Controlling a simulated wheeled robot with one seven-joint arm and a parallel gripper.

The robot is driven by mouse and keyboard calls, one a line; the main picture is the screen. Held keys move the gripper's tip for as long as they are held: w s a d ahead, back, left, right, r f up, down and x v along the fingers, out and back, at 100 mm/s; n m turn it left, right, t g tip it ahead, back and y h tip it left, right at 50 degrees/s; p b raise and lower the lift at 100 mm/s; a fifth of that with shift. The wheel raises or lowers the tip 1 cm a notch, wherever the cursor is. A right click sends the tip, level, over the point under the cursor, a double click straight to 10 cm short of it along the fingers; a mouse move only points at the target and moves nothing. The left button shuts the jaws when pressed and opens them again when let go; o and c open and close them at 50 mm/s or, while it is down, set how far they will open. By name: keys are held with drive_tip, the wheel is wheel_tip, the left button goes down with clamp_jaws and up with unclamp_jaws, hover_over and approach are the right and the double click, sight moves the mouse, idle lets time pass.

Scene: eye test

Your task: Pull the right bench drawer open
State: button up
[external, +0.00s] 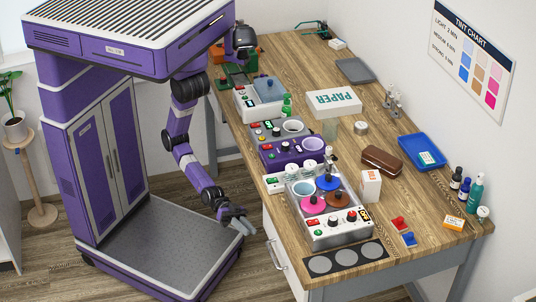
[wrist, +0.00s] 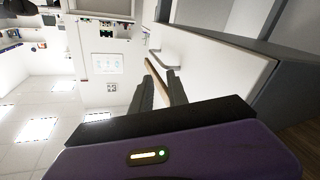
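A white drawer front (external: 285,275) with a pale bar handle (external: 276,254) shows under the near left end of the bench (external: 400,262). In the wrist view the white front (wrist: 220,55) fills the upper right, with its grey handle (wrist: 165,62) just beyond my fingertips. I cannot tell whether this is the right drawer. I see no clear gap around it. My gripper (external: 243,222) hangs low, left of the bench and above the handle's height.
The bench top carries a silver device (external: 330,225) near its edge, a purple device (external: 292,150), a brown case (external: 382,161) and a blue tray (external: 421,152). A dark mat with round discs (external: 345,257) lies at the near edge. Floor between my base and the bench is clear.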

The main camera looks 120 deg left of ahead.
sight(272, 254)
drive_tip(key=w+d+n, duration=0.2)
drive_tip(key=w+d, duration=0.1)
drive_tip(key=w, duration=0.2)
drive_tip(key=w+d+r+n+t+b, duration=0.1)
drive_tip(key=w+d+n, duration=0.1)
drive_tip(key=w, duration=0.3)
drive_tip(key=w+d+n+b, duration=0.1)
drive_tip(key=w+d+n, duration=0.2)
drive_tip(key=w+n, duration=0.1)
drive_tip(key=shift+w+d+r+t, duration=0.25)
drive_tip(key=shift+w+d+t, duration=0.05)
drive_tip(key=shift+w, duration=0.15)
clamp_jaws()
drive_tip(key=shift+f, duration=0.1)
idle(0.6)
